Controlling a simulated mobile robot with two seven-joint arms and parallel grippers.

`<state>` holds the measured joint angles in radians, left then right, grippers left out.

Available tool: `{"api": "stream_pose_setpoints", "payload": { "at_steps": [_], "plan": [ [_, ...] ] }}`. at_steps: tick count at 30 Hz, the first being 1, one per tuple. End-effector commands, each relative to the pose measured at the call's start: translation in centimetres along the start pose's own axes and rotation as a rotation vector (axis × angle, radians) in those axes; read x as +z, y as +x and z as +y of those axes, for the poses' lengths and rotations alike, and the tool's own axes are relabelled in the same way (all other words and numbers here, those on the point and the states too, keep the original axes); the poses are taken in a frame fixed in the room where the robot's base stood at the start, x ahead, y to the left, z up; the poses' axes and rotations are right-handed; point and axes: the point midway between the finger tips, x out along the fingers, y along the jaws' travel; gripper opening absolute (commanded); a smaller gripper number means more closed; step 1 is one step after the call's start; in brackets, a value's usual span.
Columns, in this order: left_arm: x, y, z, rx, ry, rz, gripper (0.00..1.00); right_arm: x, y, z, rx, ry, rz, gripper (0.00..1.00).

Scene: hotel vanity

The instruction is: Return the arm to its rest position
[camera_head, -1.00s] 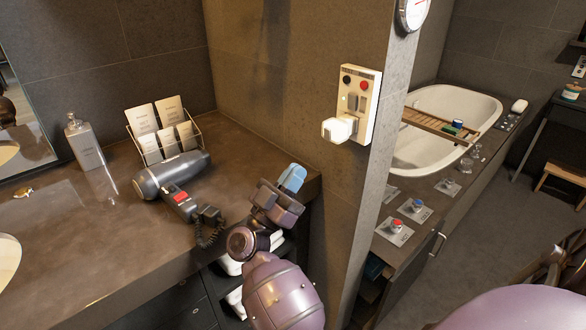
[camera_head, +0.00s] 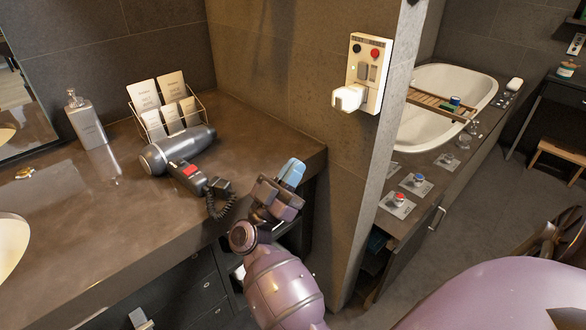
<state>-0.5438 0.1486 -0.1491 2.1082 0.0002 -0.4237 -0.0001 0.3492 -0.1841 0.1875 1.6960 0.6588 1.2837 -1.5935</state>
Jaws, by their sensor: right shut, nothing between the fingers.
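My right gripper (camera_head: 291,173) has light-blue fingers that are shut and empty. It is over the front right corner of the dark vanity counter (camera_head: 75,245), beside the wall end. My purple right arm comes up to it from the bottom of the view. A grey hair dryer (camera_head: 178,150) with a red switch and a coiled cord lies on the counter to the left of the gripper, apart from it. My left gripper is not in view.
A wire rack of cards (camera_head: 165,110) and a soap bottle (camera_head: 86,120) stand at the back of the counter. A white wall unit (camera_head: 370,73) with a holder is on the wall end. A bathtub (camera_head: 446,80) lies beyond, at the right.

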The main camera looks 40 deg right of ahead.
Motion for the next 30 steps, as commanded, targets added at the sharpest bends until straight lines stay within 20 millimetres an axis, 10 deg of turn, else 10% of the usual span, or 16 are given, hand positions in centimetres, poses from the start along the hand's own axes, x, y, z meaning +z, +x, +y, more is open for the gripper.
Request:
{"api": "stream_pose_setpoints", "payload": {
  "at_steps": [16,30],
  "plan": [
    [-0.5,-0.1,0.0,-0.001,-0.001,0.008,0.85,0.1,0.0,0.1,-0.095,0.048,0.049,0.0],
    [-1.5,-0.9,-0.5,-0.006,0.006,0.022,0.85,3.7,-8.1,2.5,-1.043,0.308,0.006,0.0]
  ]
}}
